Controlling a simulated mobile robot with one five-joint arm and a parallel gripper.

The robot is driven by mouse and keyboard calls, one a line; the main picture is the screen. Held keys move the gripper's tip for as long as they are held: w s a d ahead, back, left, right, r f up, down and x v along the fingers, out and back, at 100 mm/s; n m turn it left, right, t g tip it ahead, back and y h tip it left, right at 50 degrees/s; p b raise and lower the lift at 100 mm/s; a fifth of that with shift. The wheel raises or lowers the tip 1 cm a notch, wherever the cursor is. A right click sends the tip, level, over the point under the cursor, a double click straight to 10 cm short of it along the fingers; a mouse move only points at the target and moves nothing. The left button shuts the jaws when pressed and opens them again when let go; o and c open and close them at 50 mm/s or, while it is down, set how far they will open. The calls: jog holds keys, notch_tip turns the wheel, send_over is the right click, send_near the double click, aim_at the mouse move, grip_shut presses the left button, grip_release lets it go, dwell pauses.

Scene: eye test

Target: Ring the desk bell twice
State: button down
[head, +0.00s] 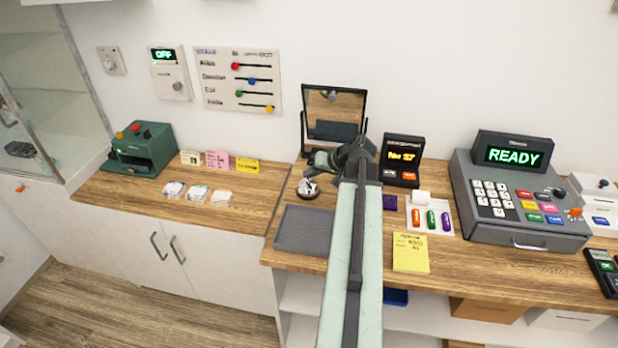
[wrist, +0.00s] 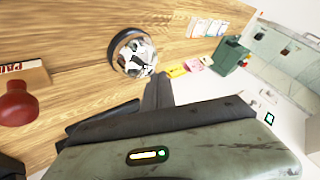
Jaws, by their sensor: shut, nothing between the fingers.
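The desk bell (head: 308,189) is a shiny silver dome on a dark round base. It stands on the wooden counter (head: 284,218), near its left part. In the wrist view the bell (wrist: 134,55) shows whole at the upper middle. My gripper (head: 314,168) is shut and empty, just above and behind the bell in the head view. In the wrist view its dark fingertips (wrist: 157,79) point toward the bell's edge. I cannot tell whether they touch it; a small gap seems to show.
A dark grey mat (head: 304,230) lies in front of the bell, and a dark-framed mirror (head: 334,97) stands behind. Right of my arm are a small order display (head: 401,155), a tray of capsules (head: 431,228) and a cash register (head: 520,190). A red-knobbed stamp (wrist: 17,103) shows in the wrist view.

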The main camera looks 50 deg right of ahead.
jog(key=shift+r+p, duration=0.85)
notch_tip(320, 180, up, 5)
jog(key=p, duration=0.5)
dwell(0.6)
